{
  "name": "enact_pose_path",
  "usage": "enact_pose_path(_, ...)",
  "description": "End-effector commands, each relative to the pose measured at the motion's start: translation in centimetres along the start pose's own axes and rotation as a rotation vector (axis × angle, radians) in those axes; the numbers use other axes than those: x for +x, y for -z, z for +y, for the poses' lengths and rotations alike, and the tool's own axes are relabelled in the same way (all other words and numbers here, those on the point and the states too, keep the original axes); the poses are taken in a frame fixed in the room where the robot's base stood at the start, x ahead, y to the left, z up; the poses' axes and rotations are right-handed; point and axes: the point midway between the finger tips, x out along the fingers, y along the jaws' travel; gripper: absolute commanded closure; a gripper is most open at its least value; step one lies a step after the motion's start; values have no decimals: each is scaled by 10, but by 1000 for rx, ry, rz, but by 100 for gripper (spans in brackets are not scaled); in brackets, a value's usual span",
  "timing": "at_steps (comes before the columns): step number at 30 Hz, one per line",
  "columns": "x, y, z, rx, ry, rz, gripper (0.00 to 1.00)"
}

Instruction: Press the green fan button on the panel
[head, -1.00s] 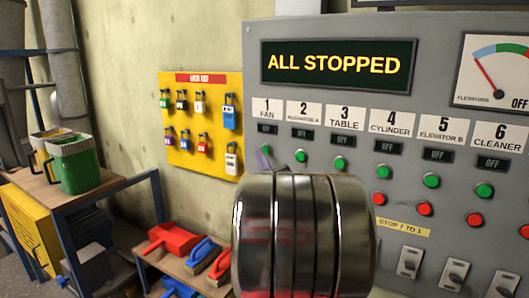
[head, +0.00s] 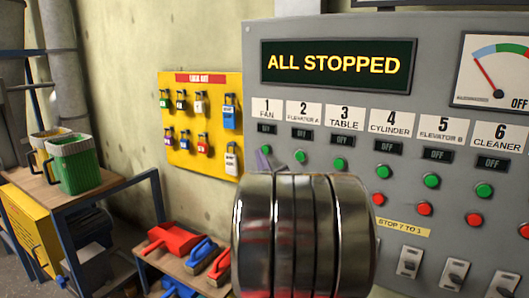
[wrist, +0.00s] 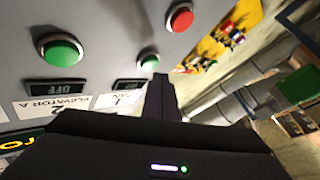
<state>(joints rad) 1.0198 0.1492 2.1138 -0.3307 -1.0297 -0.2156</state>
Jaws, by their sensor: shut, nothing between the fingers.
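The grey control panel (head: 300,90) shows "ALL STOPPED" on its screen (head: 338,65). Under the "1 FAN" label (head: 266,107) the small display (head: 267,129) is dark.
The green Elevator A button (head: 300,156) is close to the right of the tip, and the fan's red button (wrist: 180,17) shows in the wrist view. A yellow lock board (head: 200,115) hangs on the wall to the left. A low bench (head: 175,264) holds red and blue tools.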

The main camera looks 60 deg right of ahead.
Motion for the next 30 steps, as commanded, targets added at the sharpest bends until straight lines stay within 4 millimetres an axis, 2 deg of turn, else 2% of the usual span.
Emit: enact_pose_path(30, 7, -4, 5, 0, 0, 0, 100)
